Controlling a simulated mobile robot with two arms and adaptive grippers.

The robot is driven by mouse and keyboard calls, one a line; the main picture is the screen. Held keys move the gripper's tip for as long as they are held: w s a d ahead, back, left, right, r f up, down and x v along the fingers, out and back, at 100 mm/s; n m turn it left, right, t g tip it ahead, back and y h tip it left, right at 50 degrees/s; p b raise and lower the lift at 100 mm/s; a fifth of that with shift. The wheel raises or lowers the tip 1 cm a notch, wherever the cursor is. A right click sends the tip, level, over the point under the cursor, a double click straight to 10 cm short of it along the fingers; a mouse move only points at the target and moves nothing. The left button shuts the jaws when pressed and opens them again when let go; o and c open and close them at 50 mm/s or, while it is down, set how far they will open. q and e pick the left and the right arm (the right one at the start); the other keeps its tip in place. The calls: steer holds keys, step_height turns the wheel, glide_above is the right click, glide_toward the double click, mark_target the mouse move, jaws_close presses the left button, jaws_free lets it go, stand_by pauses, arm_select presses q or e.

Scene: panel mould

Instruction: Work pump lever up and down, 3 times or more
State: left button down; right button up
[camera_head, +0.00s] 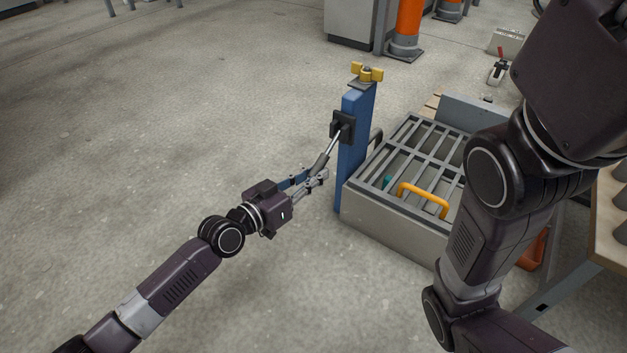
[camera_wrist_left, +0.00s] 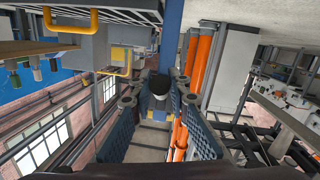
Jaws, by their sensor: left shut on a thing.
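The pump lever (camera_head: 332,145) is a thin rod with a dark grip, coming out of a black bracket (camera_head: 342,127) on a blue post (camera_head: 355,138). The lever slopes down and to the left from the bracket. My left gripper (camera_head: 318,178) is shut on the lever's lower end. In the left wrist view, the dark round end of the lever (camera_wrist_left: 158,88) shows between the fingers of my left gripper (camera_wrist_left: 158,102). The fingers hide part of the lever's grip. My right arm crosses the right of the head view, and its gripper is out of the picture.
A grey mould box (camera_head: 395,212) with a barred top and a yellow handle (camera_head: 424,197) stands right of the post. A wooden table (camera_head: 605,225) is at the right edge. The floor at left is clear.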

stand_by(0.5)
arm_select(q)
steer(key=c, duration=1.8)
jaws_free()
steer(key=shift+a, duration=0.1)
steer(key=v, duration=1.2)
steer(key=shift+f, duration=0.2)
